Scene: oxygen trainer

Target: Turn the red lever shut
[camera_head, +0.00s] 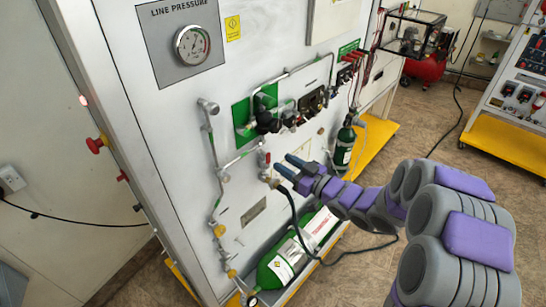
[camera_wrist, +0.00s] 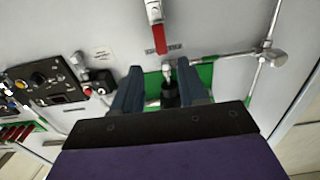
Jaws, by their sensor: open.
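The red lever (camera_wrist: 160,38) shows in the wrist view, attached to a metal valve fitting (camera_wrist: 154,10) on the white panel. It lies beyond my fingertips, roughly centred between them, and apart from both. In the head view the red lever (camera_head: 266,159) is a small red piece on the pipework, just left of my fingertips. My gripper (camera_head: 289,166) is open and empty, reaching towards the panel from the right. Its two dark blue fingers also show in the wrist view (camera_wrist: 160,78), with a gap between them.
A black hose (camera_head: 292,212) hangs below my gripper. A large green cylinder (camera_head: 280,268) lies at the panel's foot. Pipes and a green plate (camera_head: 241,117) with black knobs are above left. A red emergency button (camera_head: 97,144) is on the panel's side.

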